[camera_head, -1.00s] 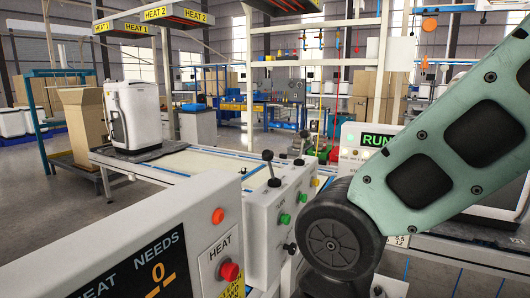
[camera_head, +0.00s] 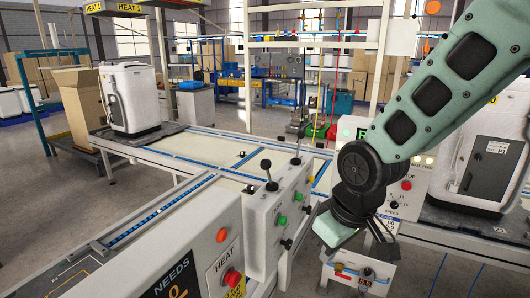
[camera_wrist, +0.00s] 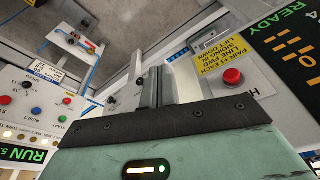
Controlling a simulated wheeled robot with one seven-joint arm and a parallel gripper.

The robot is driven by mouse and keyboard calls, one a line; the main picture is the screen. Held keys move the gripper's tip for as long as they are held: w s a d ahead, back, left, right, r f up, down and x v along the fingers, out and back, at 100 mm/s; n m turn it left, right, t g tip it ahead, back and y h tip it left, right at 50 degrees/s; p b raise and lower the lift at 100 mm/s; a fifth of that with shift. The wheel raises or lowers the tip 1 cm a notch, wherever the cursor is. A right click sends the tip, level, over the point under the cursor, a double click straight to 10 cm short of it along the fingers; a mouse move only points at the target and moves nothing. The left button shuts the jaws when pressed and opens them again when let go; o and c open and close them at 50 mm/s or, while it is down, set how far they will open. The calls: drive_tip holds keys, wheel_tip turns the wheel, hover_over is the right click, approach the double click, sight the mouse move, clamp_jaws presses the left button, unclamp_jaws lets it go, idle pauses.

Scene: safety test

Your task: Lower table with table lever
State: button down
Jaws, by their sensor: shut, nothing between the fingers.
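I cannot tell which is the table lever. The table (camera_head: 215,141), cream-topped with blue rails, lies behind the box. My gripper (camera_head: 384,238) hangs to the right of the box, apart from both levers. In the wrist view my gripper (camera_wrist: 158,78) is shut and empty.
A white HEAT panel (camera_head: 208,265) with red buttons stands at front left. A white appliance (camera_head: 130,97) sits on the table's far left end. Another appliance (camera_head: 497,165) and a RUN panel (camera_head: 410,185) are at right.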

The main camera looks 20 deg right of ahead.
drive_tip(key=w+d+r+n+t+p, duration=0.2)
drive_tip(key=w+d+n+t+p, duration=0.25)
drive_tip(key=w, duration=0.55)
drive_tip(key=w+a+n+t+y, duration=0.1)
drive_tip(key=a+n+t+y, duration=0.2)
drive_tip(key=n, duration=0.5)
drive_tip(key=w+a+n+t+y, duration=0.2)
drive_tip(key=a+n+t+y, duration=0.1)
drive_tip(key=a+n+t, duration=0.2)
drive_tip(key=shift+w+a+n+t+b, duration=0.25)
drive_tip(key=shift+a+n+t+b, duration=0.1)
drive_tip(key=shift+n+t, duration=1.25)
drive_tip(key=shift+f+n+g, duration=0.2)
drive_tip(key=shift+n+g, duration=0.05)
drive_tip(key=shift+g, duration=0.1)
